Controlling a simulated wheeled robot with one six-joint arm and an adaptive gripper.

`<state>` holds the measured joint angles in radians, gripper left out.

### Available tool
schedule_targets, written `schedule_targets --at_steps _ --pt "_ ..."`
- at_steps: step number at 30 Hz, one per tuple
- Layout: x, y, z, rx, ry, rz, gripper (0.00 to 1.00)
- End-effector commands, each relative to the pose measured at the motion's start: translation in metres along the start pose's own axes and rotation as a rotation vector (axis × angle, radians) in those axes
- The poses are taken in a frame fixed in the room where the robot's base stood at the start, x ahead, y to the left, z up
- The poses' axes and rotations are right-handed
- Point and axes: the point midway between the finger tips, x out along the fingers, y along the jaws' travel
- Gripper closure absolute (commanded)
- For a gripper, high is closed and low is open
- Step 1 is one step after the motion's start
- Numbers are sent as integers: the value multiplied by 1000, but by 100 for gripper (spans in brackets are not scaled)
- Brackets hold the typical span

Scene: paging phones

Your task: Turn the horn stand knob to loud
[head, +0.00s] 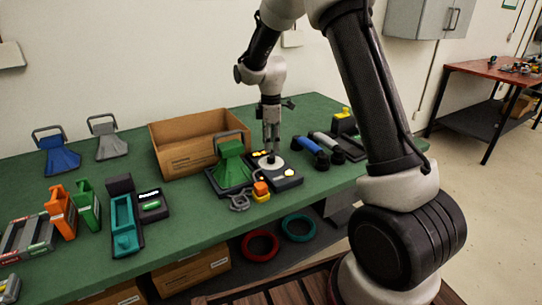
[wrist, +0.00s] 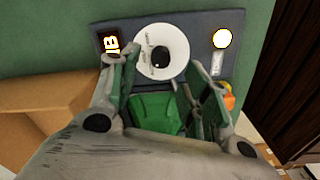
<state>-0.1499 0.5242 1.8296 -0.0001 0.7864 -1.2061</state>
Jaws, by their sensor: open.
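The horn stand (head: 287,183) is a dark base on the green table, with a green horn (head: 231,168) at its left. Its white round dial (head: 268,169) lies under my gripper (head: 271,148), which points down. In the wrist view the dial (wrist: 148,66) carries a small black knob (wrist: 161,58) with a pale mark. The dial lettering is too small to read. My open gripper (wrist: 158,72) has its fingers on either side near the dial's lower edge, with nothing held. The green horn (wrist: 157,112) shows between and below the fingers. I cannot tell whether a finger touches the knob.
A lit lamp (wrist: 222,38) and a lit panel (wrist: 111,42) flank the dial. An open cardboard box (head: 185,150) stands behind left. An orange and yellow item (head: 261,190) sits at the front. Blue and grey rollers (head: 311,147) lie right. Other devices crowd the left table.

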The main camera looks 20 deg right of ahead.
Motion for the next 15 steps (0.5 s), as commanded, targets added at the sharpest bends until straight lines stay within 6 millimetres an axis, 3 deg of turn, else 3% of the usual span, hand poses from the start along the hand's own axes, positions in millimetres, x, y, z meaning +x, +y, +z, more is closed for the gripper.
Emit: schedule_targets --at_steps 7,15 --pt "42 -1 0 2 -1 -3 53" --pt "59 -1 0 3 0 -1 53"
